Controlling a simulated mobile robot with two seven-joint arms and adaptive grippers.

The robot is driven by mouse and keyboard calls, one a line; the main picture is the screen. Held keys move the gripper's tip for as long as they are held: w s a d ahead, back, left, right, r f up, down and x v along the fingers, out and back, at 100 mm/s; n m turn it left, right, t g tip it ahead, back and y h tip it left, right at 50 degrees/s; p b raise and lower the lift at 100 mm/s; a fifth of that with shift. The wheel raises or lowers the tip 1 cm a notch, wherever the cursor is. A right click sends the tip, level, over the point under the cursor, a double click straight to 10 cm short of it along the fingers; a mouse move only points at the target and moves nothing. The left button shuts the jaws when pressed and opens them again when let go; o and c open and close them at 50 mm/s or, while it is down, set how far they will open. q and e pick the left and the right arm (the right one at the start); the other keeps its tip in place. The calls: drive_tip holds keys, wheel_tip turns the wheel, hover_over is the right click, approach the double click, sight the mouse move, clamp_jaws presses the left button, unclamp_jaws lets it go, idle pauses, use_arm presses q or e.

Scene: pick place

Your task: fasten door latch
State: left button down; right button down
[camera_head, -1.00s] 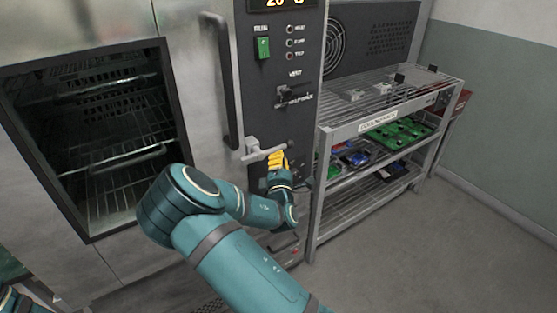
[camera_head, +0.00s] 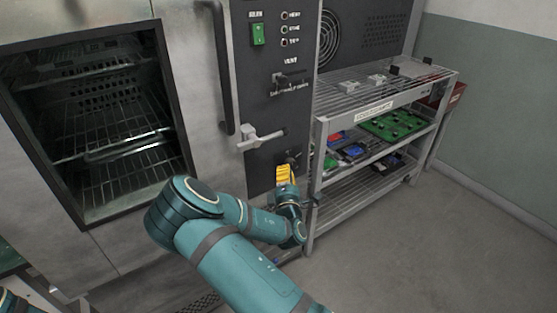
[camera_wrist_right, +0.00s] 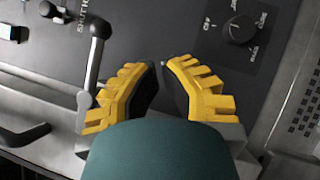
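The door latch (camera_head: 262,138) is a silver lever on the dark control panel, close to the door edge. It lies nearly level, its right end slightly raised. My right gripper (camera_head: 284,172) has yellow fingers and is just below the latch's right end, near the panel. In the wrist view the right gripper (camera_wrist_right: 160,65) has its fingertips almost together, with nothing seen between them. My left gripper is not in view; only a bit of my left arm shows at bottom left.
A dark vertical handle (camera_head: 222,70) stands above the latch. A dark frame (camera_head: 170,75) at left surrounds wire racks. A knob (camera_wrist_right: 238,30) is right of the fingers. A wire shelf cart (camera_head: 375,108) stands close at right. Floor is clear beyond it.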

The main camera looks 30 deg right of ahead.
drive_tip(key=shift+s+f, duration=0.65)
drive_tip(key=shift+s, duration=0.35)
drive_tip(key=shift+s+f, duration=0.65)
drive_tip(key=shift+s, duration=0.3)
